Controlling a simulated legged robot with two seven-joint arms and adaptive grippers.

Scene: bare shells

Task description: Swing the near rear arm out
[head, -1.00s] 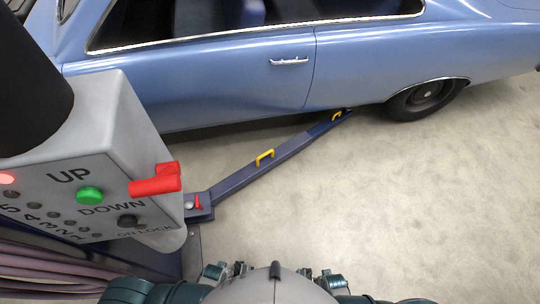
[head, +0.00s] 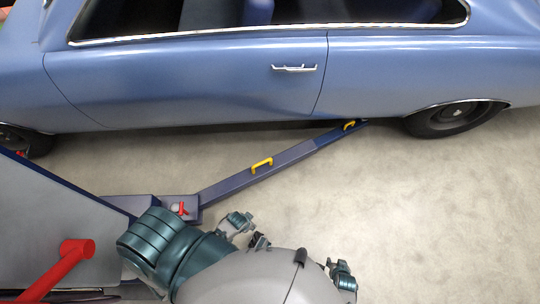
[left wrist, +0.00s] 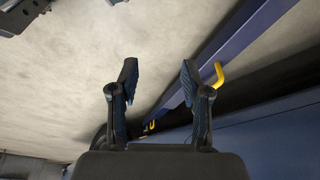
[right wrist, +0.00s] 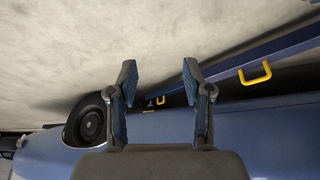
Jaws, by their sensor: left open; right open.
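The near rear arm (head: 232,188) is a long blue-grey lift arm. In the head view it runs from its pivot, with a red pin (head: 182,208), up right to the car's lower edge near the rear wheel. Two yellow handles sit on it, a nearer one (head: 262,163) and a farther one (head: 349,125). My left gripper (left wrist: 158,82) is open and empty; the nearer handle (left wrist: 218,75) shows just right of its fingers. My right gripper (right wrist: 158,84) is open and empty; that handle (right wrist: 255,73) lies farther right of its fingers. Neither visibly touches the arm.
The blue car (head: 190,85) stands across the back, its rear wheel (head: 455,117) beyond the arm's end. A grey lift housing with a red lever (head: 77,250) stands at the left. The floor (head: 420,210) right of the arm is clear.

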